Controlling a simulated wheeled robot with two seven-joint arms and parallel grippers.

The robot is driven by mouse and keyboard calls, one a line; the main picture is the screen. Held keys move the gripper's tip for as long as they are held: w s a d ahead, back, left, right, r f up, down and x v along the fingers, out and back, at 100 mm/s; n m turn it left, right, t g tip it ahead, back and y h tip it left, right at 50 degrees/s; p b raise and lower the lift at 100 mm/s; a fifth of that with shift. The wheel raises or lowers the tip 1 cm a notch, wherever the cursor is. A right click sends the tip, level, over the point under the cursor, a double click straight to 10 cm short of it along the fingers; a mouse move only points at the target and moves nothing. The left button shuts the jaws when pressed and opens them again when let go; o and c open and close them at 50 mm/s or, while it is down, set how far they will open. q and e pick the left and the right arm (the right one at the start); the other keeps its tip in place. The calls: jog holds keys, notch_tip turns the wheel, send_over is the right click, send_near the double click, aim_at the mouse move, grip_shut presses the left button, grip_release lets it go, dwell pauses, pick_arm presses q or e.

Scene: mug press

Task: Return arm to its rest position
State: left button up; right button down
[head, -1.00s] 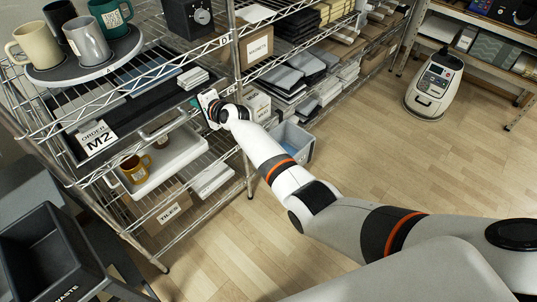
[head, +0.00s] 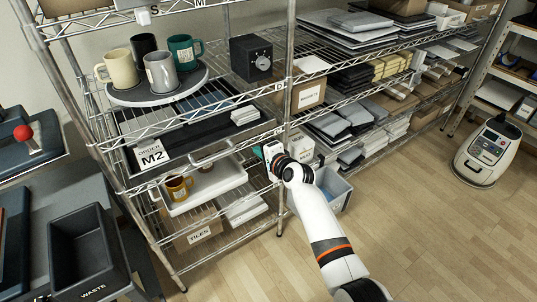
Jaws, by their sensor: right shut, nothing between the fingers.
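My right arm comes in from the lower right, and its gripper (head: 264,156) is at the front of the wire shelf, close to the upright post. The gripper is shut and holds nothing; its fingertips are small and partly hidden. To its left is a white pull-out tray (head: 207,193) with a handle. A brown and yellow mug (head: 178,188) stands on the tray. My left gripper is out of the picture.
Above, a round dark tray (head: 125,97) holds several mugs. An order card (head: 151,155) reads M2. A blue-grey bin (head: 334,190) stands beside my arm. A waste bin (head: 85,250) is at lower left. A white wheeled machine (head: 488,150) stands on the open floor at right.

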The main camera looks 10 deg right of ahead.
jog(key=shift+v, duration=2.35)
jog(key=s+d+f+n+g+h, duration=0.1)
jog(key=s+d+f+n+g, duration=0.1)
jog(key=s+f, duration=0.8)
jog(key=s+d+f+n+g+h, duration=0.25)
jog(key=s+f, duration=0.35)
jog(key=f, duration=0.8)
jog(key=s+d+f+n+g, duration=0.25)
jog(key=s+f, duration=0.45)
jog(key=f, duration=0.5)
jog(key=s+d+f+n+g, duration=0.1)
jog(key=s+f, duration=0.3)
jog(key=s, duration=0.8)
jog(key=s+d+f+n+g+h, duration=0.1)
jog(key=s+d+f+n, duration=0.3)
jog(key=s, duration=0.7)
jog(key=s+d+f+n+g+h, duration=0.1)
jog(key=s+f, duration=0.4)
jog(key=s, duration=0.7)
jog(key=shift+s+d+n+g, duration=0.35)
jog(key=shift+d+n+g, duration=0.4)
jog(key=shift+n+g, duration=0.35)
jog(key=shift+f+h, duration=0.15)
jog(key=shift+h, duration=0.1)
